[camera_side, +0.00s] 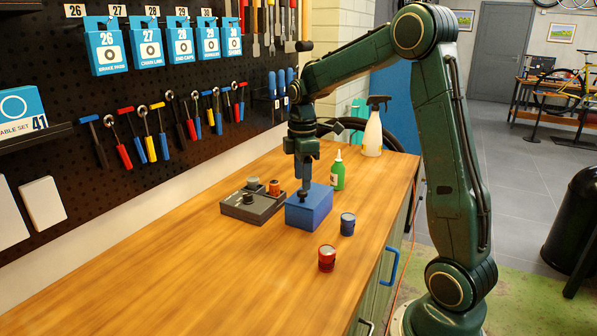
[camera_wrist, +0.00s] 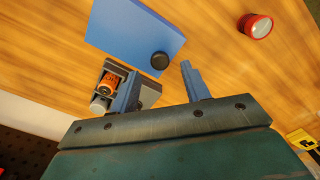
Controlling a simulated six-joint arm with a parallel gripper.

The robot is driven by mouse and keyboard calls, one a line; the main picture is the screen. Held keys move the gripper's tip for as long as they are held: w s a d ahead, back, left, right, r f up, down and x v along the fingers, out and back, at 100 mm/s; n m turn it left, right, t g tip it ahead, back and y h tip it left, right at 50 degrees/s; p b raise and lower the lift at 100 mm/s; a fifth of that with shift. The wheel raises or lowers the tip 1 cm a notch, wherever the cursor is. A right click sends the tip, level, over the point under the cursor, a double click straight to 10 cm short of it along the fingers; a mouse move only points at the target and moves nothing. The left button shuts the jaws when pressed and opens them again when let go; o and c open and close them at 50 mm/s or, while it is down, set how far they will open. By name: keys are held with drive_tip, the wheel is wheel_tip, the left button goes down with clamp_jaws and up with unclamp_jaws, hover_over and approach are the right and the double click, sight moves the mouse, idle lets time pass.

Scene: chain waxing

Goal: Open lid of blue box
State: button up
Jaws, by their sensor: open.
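The blue box (camera_side: 312,215) stands on the wooden bench, its flat blue lid (camera_wrist: 125,32) lying shut on top. A round black knob (camera_wrist: 159,60) sits near the lid's edge; it also shows in the side view (camera_side: 302,197). My gripper (camera_side: 303,184) points down just above the knob. In the wrist view, the two blue fingers of my gripper (camera_wrist: 160,72) are apart, with nothing between them. The knob lies just beyond their tips, roughly between them. I cannot tell whether a finger touches the lid.
A grey tray (camera_side: 241,210) with small parts stands close left of the box. A blue can (camera_side: 347,225) and a red can (camera_side: 327,260) stand at right and front. A green bottle (camera_side: 338,172) and spray bottle (camera_side: 373,135) stand behind. The front left bench is clear.

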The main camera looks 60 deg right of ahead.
sight(302, 191)
drive_tip(key=shift+f, duration=1.75)
clamp_jaws()
